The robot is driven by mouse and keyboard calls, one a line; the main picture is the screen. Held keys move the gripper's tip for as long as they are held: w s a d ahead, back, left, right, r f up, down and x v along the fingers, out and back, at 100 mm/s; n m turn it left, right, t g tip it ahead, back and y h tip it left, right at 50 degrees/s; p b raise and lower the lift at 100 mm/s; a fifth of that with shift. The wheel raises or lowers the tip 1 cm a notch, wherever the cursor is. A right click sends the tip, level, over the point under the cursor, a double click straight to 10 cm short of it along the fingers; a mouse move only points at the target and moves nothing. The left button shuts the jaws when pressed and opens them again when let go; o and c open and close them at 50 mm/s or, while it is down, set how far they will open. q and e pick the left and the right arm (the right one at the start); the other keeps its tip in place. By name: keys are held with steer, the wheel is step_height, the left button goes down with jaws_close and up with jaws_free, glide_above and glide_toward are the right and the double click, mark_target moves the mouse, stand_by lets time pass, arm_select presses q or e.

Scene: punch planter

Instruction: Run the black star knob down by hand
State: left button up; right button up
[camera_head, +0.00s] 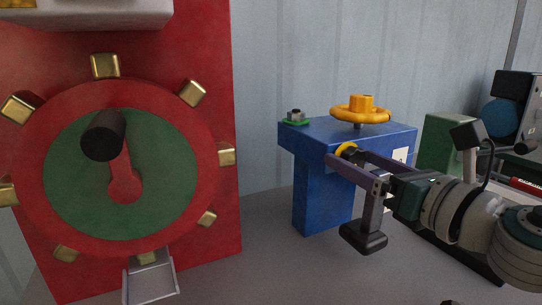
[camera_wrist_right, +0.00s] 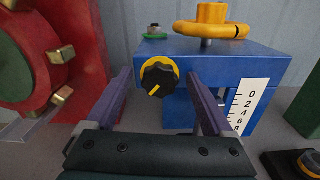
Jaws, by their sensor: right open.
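The black star knob (camera_wrist_right: 158,80) sits on the front face of a blue block (camera_wrist_right: 215,62), with a yellow ring behind it and a yellow pointer line slanting down to the left. In the head view, the knob (camera_head: 350,152) is partly hidden by my gripper. My right gripper (camera_wrist_right: 158,77) is open, its two purple fingers on the left and right of the knob with a visible gap on each side in the wrist view. In the head view, the right gripper (camera_head: 346,158) reaches the block from the right. My left gripper is not in view.
An orange handwheel (camera_head: 361,110) and a nut on a green washer (camera_head: 295,118) are on top of the block. A white scale (camera_wrist_right: 248,105) is on its front. A red machine with a crank wheel (camera_head: 90,225) stands at left. A green box (camera_head: 445,140) is at right.

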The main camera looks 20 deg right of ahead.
steer(key=c, duration=1.4)
steer(key=shift+o, duration=0.2)
